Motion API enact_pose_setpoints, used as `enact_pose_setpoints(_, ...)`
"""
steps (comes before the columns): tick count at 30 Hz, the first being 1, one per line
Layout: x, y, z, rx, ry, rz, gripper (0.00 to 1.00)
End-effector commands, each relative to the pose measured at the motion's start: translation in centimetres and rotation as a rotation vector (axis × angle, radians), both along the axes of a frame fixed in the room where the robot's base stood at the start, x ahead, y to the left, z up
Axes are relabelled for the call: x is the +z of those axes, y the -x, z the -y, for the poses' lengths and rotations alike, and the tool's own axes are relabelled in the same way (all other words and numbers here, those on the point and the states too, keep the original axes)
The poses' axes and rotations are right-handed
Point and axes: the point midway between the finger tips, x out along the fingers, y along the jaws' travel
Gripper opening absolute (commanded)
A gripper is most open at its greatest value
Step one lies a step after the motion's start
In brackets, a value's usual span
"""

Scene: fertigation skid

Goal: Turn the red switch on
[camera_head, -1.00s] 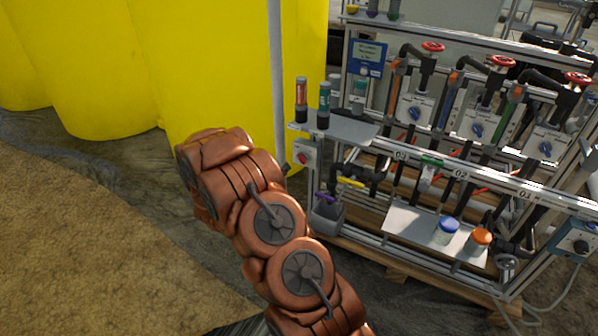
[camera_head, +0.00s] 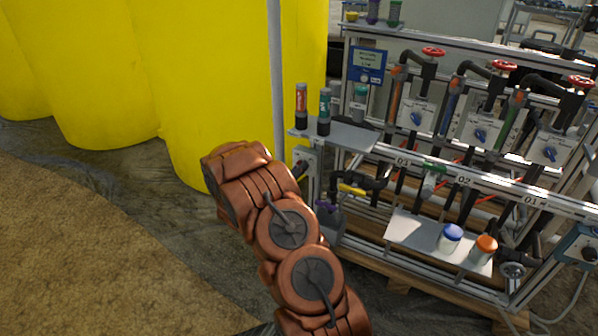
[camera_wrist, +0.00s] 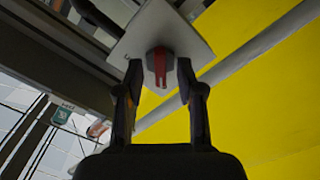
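The red switch (camera_wrist: 159,65) is a red handle on a light grey square box (camera_wrist: 180,30) in the wrist view. The handle points toward the bottom of that picture. My gripper (camera_wrist: 158,72) is open, with one finger on each side of the red handle. I cannot tell whether either finger touches it. In the head view the grey switch box (camera_head: 307,156) is at the left end of the skid. A dark part, likely my gripper, covers the red handle there.
A small shelf (camera_head: 345,136) with several bottles stands just above the switch box. A grey post (camera_head: 277,80) and large yellow tanks (camera_head: 225,75) are behind and to the left. The skid's pipes and blue-handled valves (camera_head: 416,116) fill the right side. Sandy ground (camera_head: 90,240) lies open at left.

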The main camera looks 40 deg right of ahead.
Motion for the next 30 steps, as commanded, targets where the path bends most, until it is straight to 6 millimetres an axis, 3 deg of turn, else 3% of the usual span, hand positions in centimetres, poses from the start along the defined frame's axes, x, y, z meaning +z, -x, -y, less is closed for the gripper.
enact_pose_setpoints(13,-0.01,-0.20,0.64,0.000,-0.002,0.001,0.38)
enact_pose_setpoints(24,-0.02,-0.20,0.61,0.000,-0.001,0.000,0.00)
enact_pose_setpoints(30,-0.02,-0.19,0.60,0.000,-0.001,0.000,0.00)
